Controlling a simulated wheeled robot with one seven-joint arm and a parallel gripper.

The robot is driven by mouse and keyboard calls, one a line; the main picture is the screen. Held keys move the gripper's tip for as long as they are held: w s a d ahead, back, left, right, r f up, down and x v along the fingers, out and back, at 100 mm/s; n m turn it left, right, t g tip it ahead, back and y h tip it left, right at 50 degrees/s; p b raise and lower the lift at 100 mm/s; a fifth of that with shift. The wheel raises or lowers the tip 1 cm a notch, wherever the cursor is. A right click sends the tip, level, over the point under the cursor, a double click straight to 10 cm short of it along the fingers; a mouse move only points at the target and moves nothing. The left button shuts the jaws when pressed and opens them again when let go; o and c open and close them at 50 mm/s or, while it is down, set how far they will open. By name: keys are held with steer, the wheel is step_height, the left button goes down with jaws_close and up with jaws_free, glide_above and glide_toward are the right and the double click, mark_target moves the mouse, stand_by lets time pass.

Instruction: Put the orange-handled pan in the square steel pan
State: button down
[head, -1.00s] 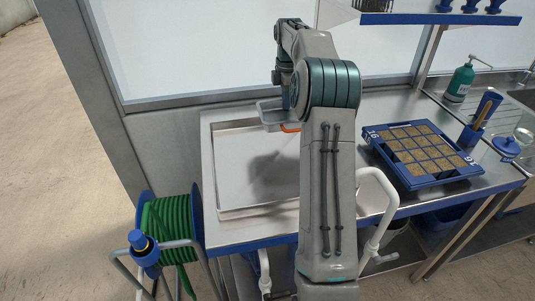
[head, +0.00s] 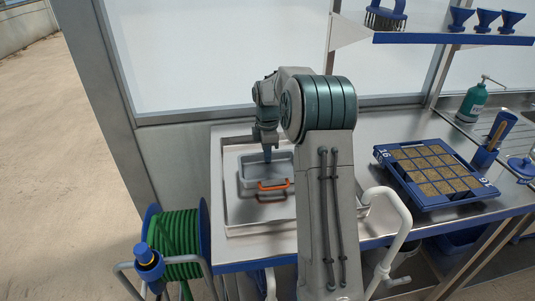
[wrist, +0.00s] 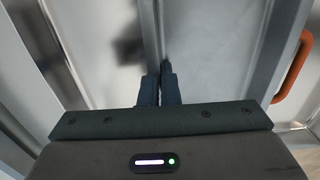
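The orange-handled pan (head: 247,184) is a small grey rectangular pan, level, inside the outline of the square steel pan (head: 232,215). Its orange handle (head: 274,184) faces the front and also shows at the right of the wrist view (wrist: 296,68). My gripper (head: 267,157) points down at the small pan's wall. In the wrist view its dark fingers (wrist: 160,88) are close together with the thin wall between them. An orange reflection lies below the handle. I cannot tell whether the small pan touches the square pan's floor. My arm hides the square pan's right side.
A blue seed tray (head: 440,201) with soil cells stands right on the steel bench (head: 372,140). A green hose reel (head: 178,240) stands at the bench's left. A blue-edged shelf (head: 450,38) hangs above. A green pump bottle (head: 472,103) is at the back right.

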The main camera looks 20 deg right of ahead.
steer(key=c, duration=1.7)
jaws_free()
step_height(320, 180, up, 12)
steer(key=p, duration=0.1)
steer(key=s+a+r+m, duration=0.3)
steer(key=s+a, duration=0.2)
steer(key=s, duration=0.1)
steer(key=s+a+f+m+t, duration=0.1)
steer(key=s+m, duration=0.3)
steer(key=s, duration=0.5)
steer(key=s+a+f+m, duration=0.3)
steer(key=s+m, duration=0.1)
steer(key=s, duration=0.4)
steer(key=s+a+f+m+t, duration=0.1)
steer(key=s+a+f+m, duration=0.1)
steer(key=s+m, duration=0.3)
steer(key=shift+s+a+f+t, duration=0.1)
steer(key=shift+s+a+f, duration=0.1)
steer(key=shift+s, duration=0.55)
steer(key=shift+s+a+f+t, duration=0.1)
steer(key=shift+s+a, duration=0.1)
steer(key=shift+s, duration=0.6)
steer(key=shift+s+a+f+t, duration=0.1)
steer(key=shift+s+a, duration=0.1)
steer(key=shift+s, duration=0.55)
